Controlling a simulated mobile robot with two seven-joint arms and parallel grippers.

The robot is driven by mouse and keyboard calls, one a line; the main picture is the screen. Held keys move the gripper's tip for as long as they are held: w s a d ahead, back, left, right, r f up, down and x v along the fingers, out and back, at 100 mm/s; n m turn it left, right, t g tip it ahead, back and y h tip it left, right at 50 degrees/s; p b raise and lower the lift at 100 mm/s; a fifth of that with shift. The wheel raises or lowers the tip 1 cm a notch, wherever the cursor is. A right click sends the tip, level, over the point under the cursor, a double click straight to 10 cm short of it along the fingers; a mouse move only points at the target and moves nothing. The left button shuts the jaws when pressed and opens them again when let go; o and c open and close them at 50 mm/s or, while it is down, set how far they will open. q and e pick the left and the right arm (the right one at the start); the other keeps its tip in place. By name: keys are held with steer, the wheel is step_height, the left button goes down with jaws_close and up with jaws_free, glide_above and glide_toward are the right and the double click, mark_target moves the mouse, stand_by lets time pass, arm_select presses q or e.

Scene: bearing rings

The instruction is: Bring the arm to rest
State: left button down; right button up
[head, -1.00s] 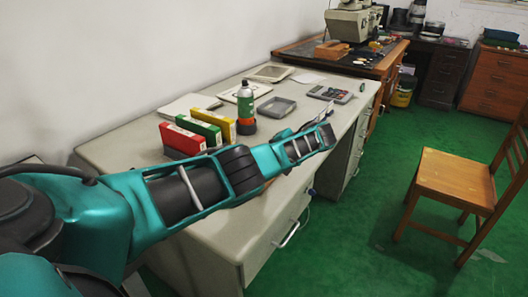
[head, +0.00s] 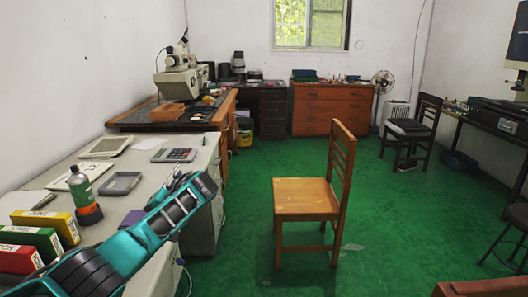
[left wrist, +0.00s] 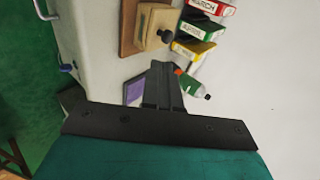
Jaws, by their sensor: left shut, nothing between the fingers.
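My left arm (head: 150,235) comes in from the lower left in the head view and reaches over the grey desk (head: 45,180). Its gripper is mostly hidden behind the arm's end there. In the left wrist view my left gripper (left wrist: 160,66) has its fingers together with nothing between them. It points over the desk top, near a wooden block with a black knob (left wrist: 155,28) and a small purple item (left wrist: 135,90). Whether it touches anything is not clear. My right gripper is not in view.
Red, green and yellow boxes (head: 62,226) stand beside a green bottle (head: 82,190) on the desk. A grey tray (head: 120,184) and a calculator (head: 174,155) lie farther back. A wooden chair (head: 305,197) stands on the open green floor.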

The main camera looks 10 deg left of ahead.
arm_select(q)
steer(key=s+d+f+m+t+h, duration=0.25)
steer(key=s+d+f, duration=0.2)
steer(key=f, duration=0.35)
steer(key=s+d+f+m+t+h, duration=0.1)
steer(key=s+d+f+h, duration=0.2)
steer(key=d+f, duration=0.35)
steer(key=s+d+f+m+t+h, duration=0.2)
steer(key=s+d+f+h, duration=0.1)
steer(key=f, duration=0.7)
steer(key=s+d+t+h, duration=0.3)
steer(key=s+d, duration=0.1)
steer(key=s, duration=0.6)
steer(key=s+r+n+t, duration=0.1)
steer(key=s+r+t, duration=0.1)
steer(key=s+r, duration=0.3)
steer(key=s+a+h, duration=0.1)
steer(key=s, duration=0.2)
steer(key=shift+t, duration=0.35)
steer(key=shift+r+n, duration=0.1)
steer(key=shift+n, duration=0.15)
